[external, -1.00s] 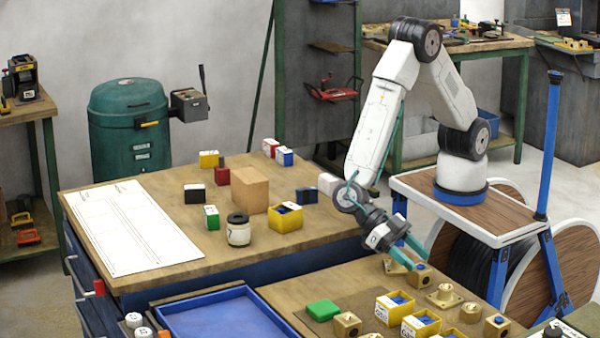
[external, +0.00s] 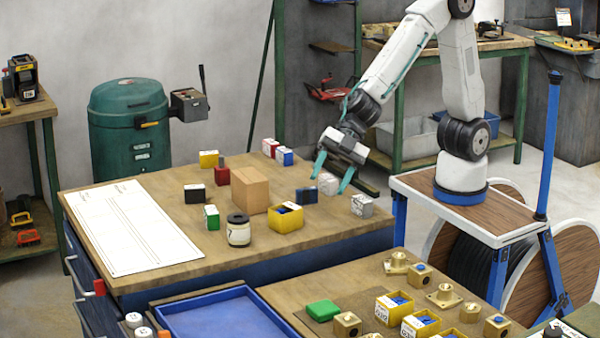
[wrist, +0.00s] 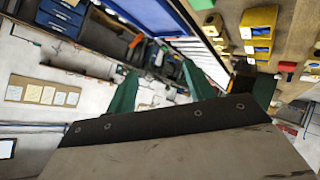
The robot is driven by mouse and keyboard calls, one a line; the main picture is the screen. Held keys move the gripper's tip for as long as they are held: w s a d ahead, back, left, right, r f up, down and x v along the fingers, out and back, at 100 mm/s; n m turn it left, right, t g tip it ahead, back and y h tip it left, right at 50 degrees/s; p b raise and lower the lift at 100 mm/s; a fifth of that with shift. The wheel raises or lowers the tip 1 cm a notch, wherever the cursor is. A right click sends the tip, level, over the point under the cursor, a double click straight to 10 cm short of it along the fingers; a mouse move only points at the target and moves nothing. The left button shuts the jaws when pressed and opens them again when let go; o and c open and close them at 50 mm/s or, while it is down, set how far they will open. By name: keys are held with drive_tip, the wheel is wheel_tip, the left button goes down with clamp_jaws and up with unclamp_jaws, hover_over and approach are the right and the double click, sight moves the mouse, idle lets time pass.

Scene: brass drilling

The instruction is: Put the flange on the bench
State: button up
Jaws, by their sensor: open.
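Two brass flanges stand on the near wooden bench (external: 285,295) in the external view. One flange (external: 398,263) is at the bench's far right corner. The other flange (external: 444,296), on a square base, is nearer the camera. My gripper (external: 333,174) is open and empty, its green fingers pointing down at the right end of the farther bench (external: 190,245). A white box (external: 328,184) shows between the fingers, and I cannot tell the height gap. The flanges are away to the lower right of my gripper. In the wrist view, the green fingers (wrist: 162,87) are spread apart.
Yellow bins (external: 421,324) and brass blocks (external: 347,324) stand near the flanges. A blue tray (external: 225,318) lies left of them. The farther bench holds a cardboard box (external: 249,190), a jar (external: 238,230), a yellow bin (external: 285,218), several small boxes and a white sheet (external: 130,225).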

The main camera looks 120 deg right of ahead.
drive_tip(key=s+d+r+m+t+h, duration=0.1)
drive_tip(key=s+d+r+m+h, duration=0.15)
drive_tip(key=d, duration=0.35)
drive_tip(key=s+d+r+m+h, duration=0.2)
drive_tip(key=d+r+m+h, duration=0.1)
drive_tip(key=d, duration=0.2)
drive_tip(key=s+d+m+g+h, duration=0.2)
drive_tip(key=s+d+m+h, duration=0.15)
drive_tip(key=s+d, duration=0.5)
drive_tip(key=s+a+f+m+g+y, duration=0.1)
drive_tip(key=s+m+g, duration=0.1)
drive_tip(key=s, duration=1)
drive_tip(key=s+a+f+m+g+y, duration=0.1)
drive_tip(key=s+g, duration=0.4)
drive_tip(key=s, duration=0.8)
drive_tip(key=shift+s+a+m+y, duration=0.3)
drive_tip(key=shift+a+m+y, duration=0.3)
drive_tip(key=shift+m, duration=0.3)
